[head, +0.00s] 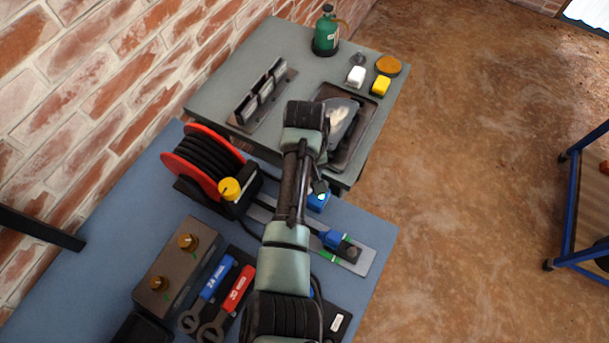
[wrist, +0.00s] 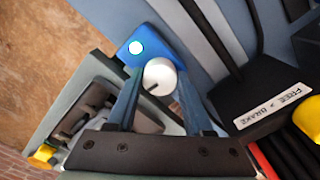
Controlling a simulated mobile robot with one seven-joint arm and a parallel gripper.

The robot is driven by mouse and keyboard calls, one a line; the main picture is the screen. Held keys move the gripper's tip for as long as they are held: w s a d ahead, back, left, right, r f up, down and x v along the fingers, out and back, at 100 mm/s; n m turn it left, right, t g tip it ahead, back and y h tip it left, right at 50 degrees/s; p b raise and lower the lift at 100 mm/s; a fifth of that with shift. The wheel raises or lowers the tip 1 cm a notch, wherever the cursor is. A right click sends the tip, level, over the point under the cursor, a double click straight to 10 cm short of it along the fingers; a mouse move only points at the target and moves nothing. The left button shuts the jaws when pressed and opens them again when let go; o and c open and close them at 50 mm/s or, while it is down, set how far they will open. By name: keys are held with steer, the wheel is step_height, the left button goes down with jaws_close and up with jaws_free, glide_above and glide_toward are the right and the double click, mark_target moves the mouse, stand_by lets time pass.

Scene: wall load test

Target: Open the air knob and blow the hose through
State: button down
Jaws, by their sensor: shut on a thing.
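In the wrist view, a round pale knob (wrist: 159,76) with a dark mark sits beside a blue block (wrist: 147,46) that has a lit green spot. My gripper (wrist: 158,80) has one finger on each side of this knob and is shut on it. In the head view the blue block (head: 318,203) shows just right of my arm; the knob and fingertips are mostly hidden there. The hose reel (head: 197,165), red with black hose wound on it, stands left of my arm. A yellow knob (head: 229,189) is on its near side.
A second blue block (head: 333,239) lies on a grey plate (head: 358,258). Blue and red wrenches (head: 238,290) and a box with brass knobs (head: 172,268) are nearer. A grey table (head: 290,52) behind holds a tray and green bottle (head: 326,33).

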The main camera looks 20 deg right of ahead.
stand_by(0.5)
steer(key=shift+c, duration=1.4)
jaws_free()
step_height(320, 180, up, 13)
